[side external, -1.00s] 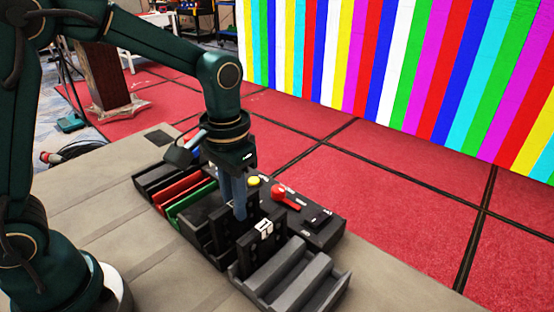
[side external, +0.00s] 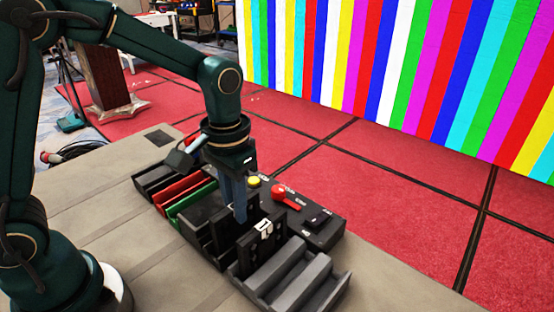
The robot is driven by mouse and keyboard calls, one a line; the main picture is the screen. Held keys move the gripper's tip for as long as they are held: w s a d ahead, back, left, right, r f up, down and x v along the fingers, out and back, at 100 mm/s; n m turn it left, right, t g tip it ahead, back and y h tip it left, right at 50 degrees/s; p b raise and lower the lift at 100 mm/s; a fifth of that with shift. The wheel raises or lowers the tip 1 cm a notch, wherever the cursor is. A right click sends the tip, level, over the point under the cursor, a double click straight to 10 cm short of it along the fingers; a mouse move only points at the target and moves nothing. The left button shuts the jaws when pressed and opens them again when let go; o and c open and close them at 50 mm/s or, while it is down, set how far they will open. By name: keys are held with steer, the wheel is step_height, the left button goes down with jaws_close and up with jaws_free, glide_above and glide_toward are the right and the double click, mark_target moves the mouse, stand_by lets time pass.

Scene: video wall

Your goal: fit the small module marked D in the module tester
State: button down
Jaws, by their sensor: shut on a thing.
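The module tester is a black unit (side external: 325,233) with a yellow button (side external: 254,182), a red lever (side external: 285,194) and a dark switch. My gripper (side external: 240,214) points down at the tester's near side, its blue-grey fingers close together on a dark module. A black block (side external: 262,248) with a white label is right beside the fingertips. I take it to be the held module, but the mark on the label is too small to read. The fingers and dark parts around it hide its lower end, so I cannot tell how far it sits in the tester.
Red (side external: 178,190), green (side external: 192,204) and black trays lie to the left. The beige platform (side external: 120,215) is clear at the front left.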

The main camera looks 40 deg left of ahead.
steer(key=c, duration=0.5)
jaws_free()
steer(key=shift+r, duration=4)
